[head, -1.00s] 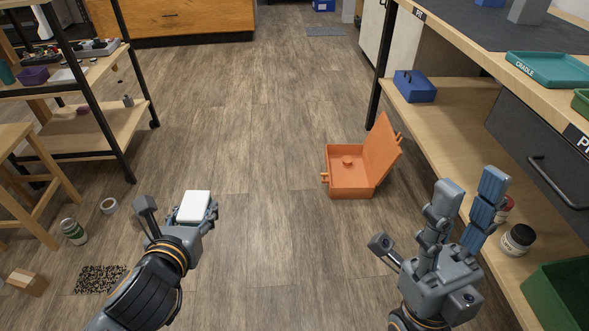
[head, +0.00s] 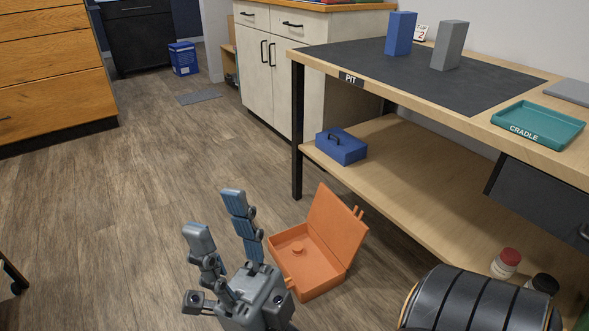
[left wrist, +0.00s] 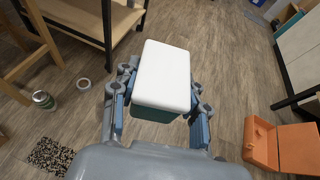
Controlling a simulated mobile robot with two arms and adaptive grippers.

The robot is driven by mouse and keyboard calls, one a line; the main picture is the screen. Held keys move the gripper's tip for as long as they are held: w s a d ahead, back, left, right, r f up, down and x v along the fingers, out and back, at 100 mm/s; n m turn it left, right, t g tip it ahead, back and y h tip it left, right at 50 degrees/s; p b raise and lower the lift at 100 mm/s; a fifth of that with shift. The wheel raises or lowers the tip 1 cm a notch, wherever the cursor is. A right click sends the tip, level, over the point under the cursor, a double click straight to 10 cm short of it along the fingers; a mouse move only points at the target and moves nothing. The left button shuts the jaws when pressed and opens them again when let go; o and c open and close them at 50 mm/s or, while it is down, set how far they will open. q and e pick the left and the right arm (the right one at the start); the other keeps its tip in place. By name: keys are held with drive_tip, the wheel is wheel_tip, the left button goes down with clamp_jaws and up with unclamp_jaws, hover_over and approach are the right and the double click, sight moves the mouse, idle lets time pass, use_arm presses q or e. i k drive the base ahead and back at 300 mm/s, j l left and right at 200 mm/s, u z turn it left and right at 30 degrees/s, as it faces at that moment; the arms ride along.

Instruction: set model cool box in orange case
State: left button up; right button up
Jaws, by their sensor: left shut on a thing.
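The model cool box (left wrist: 163,70) has a white lid and a teal body, and shows in the left wrist view. My left gripper (left wrist: 160,95) is shut on it, with fingers on both sides; it is out of the head view. The orange case (head: 304,270) stands on the floor with its lid raised, and a small orange knob inside. The case also shows at the right edge of the left wrist view (left wrist: 262,146). My right gripper (head: 215,214) is open and empty, its fingers up, just left of the case in the head view.
A workbench (head: 345,79) with a lower shelf runs along the right. A blue box (head: 342,147) sits on that shelf, and a teal tray (head: 540,126) on top. Bare floor (head: 150,190) lies left of the case. A can (left wrist: 43,99) stands on the floor.

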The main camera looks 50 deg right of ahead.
sight(317, 282)
drive_tip(key=i+l+z, duration=0.2)
drive_tip(key=i, duration=0.45)
drive_tip(key=i+j+z, duration=0.25)
drive_tip(key=i, duration=0.4)
drive_tip(key=i+z, duration=0.2)
drive_tip(key=i, duration=0.45)
drive_tip(key=i+z, duration=0.25)
drive_tip(key=z, duration=0.25)
drive_tip(key=i+z, duration=0.3)
drive_tip(key=z, duration=0.15)
drive_tip(key=i+j+z, duration=0.15)
drive_tip(key=z, duration=0.35)
drive_tip(key=i+j+z, duration=0.3)
drive_tip(key=z, duration=2.75)
